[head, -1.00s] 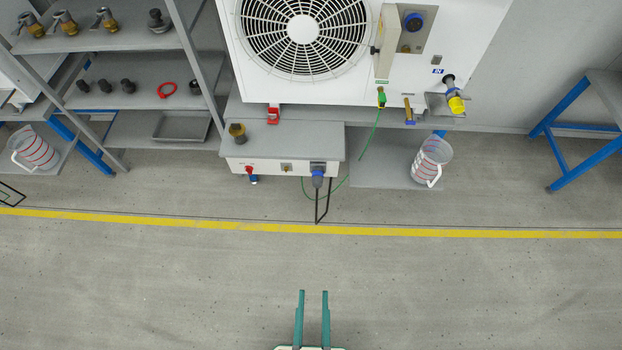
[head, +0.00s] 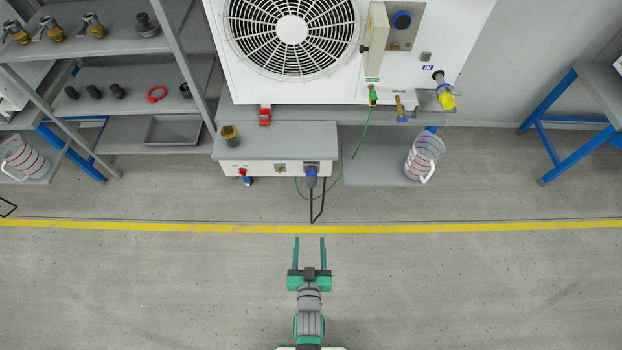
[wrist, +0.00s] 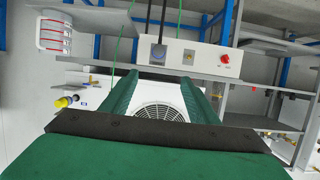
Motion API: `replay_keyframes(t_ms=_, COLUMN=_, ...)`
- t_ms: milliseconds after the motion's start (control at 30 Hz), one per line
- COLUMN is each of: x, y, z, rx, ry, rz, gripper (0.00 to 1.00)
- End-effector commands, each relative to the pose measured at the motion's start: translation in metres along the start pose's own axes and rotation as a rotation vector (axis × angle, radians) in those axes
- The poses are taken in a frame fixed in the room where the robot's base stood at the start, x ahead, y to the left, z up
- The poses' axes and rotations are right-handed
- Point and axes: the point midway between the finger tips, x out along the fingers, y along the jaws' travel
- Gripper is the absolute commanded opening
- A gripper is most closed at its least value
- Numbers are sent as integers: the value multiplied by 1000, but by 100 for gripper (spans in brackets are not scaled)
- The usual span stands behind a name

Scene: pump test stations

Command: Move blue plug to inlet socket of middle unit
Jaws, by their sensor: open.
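The blue plug (head: 311,179) sits at the right of the front face of a grey-topped white box, with a black cable loop hanging below it. In the wrist view the plug (wrist: 158,52) is dark and small. A large white fan unit (head: 380,85) stands behind the box. A round blue socket (head: 401,20) is in a grey recess at its upper right, beside a panel standing out from the unit. My gripper (head: 309,240) is open and empty, in front of the box near the yellow line, apart from the plug. Its fingers (wrist: 158,80) also show in the wrist view.
A green wire (head: 362,130) hangs right of the box. A clear jug (head: 424,157) stands on a low shelf to the right. A yellow-ended fitting (head: 445,97) projects from the unit. Shelves (head: 140,72) with fittings stand left. A blue-legged table (head: 565,130) stands right. The floor in front is clear.

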Motion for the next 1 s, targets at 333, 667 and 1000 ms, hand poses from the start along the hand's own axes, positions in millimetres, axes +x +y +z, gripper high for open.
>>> replay_keyframes(t_ms=333, x=154, y=2, z=-3, rx=-6, ry=-42, rz=-2, gripper=55)
replay_keyframes(t_ms=667, x=221, y=4, z=-18, rx=-11, ry=-67, rz=-3, gripper=55)
replay_keyframes(t_ms=1000, x=223, y=4, z=-19, rx=-11, ry=-69, rz=-3, gripper=55)
